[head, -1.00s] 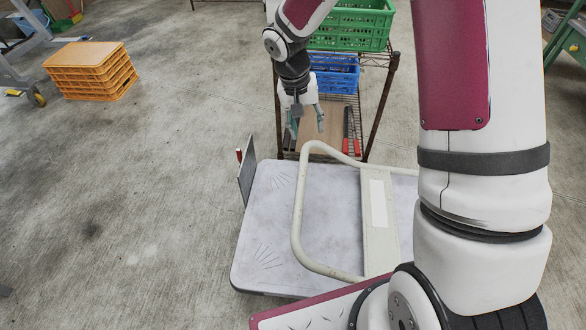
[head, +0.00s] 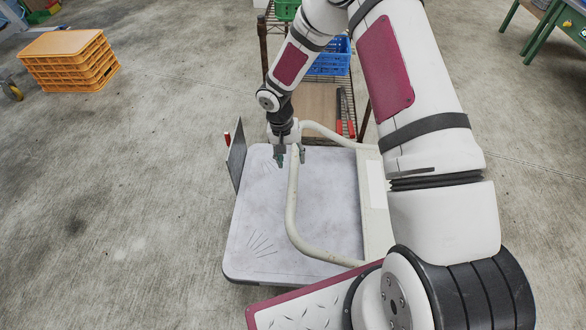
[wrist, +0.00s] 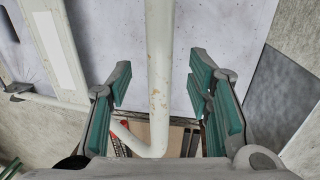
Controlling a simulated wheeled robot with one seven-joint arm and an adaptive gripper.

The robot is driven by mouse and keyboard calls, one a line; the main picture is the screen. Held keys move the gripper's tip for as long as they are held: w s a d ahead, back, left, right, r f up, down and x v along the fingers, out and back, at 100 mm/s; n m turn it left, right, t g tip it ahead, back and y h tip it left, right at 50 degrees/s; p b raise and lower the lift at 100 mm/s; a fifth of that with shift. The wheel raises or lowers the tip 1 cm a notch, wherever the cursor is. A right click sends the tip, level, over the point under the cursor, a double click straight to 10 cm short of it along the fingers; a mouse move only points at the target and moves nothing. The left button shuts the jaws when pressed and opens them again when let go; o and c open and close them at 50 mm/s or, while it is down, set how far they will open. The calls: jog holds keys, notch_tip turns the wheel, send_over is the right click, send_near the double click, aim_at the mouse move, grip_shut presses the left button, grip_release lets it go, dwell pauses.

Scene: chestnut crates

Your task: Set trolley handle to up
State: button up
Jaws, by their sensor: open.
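The trolley handle (head: 291,200) is a cream tubular loop that lies folded low over the trolley's grey deck (head: 255,215). My gripper (head: 291,157) is open at the handle's far left corner. In the wrist view the handle's tube (wrist: 159,70) runs between the two green-padded fingers of my gripper (wrist: 158,85), with a gap on each side. I cannot tell from these views whether the tube is deep between the pads or just beyond them. My arm hides part of the handle's far side.
A rack (head: 265,60) with a blue crate (head: 330,58) and a green crate stands just beyond the trolley. A dark upright panel (head: 236,153) is at the deck's left edge. Orange crates (head: 70,68) stand far left.

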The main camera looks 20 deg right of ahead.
aim_at(293, 166)
jog(key=f, duration=0.3)
jog(key=f+b, duration=0.1)
jog(key=shift+s+d+f, duration=0.15)
jog(key=shift+d+f, duration=0.2)
jog(key=shift+f, duration=0.05)
grip_shut()
